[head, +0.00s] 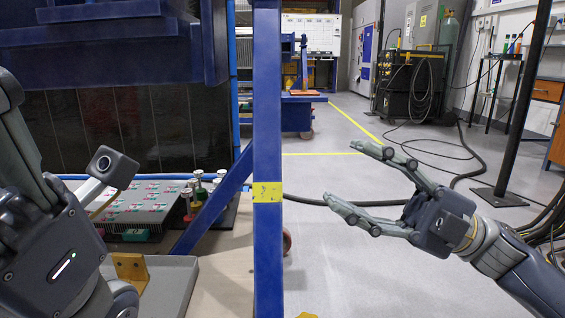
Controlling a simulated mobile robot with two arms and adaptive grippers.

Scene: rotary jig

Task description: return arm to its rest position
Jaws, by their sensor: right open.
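My right gripper (339,172) reaches in from the right with its two grey fingers spread apart. It is open and empty, over the open grey floor to the right of the blue post. Its fingertips point left and touch nothing. My left arm (62,255) fills the lower left corner, close to the bench.
A blue post (267,120) with a diagonal brace stands mid-view. Behind my left arm are a patterned board (150,203), several small red and green cylinders (198,186) and a grey tray (172,285). A dark pole (520,110) and cables stand right.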

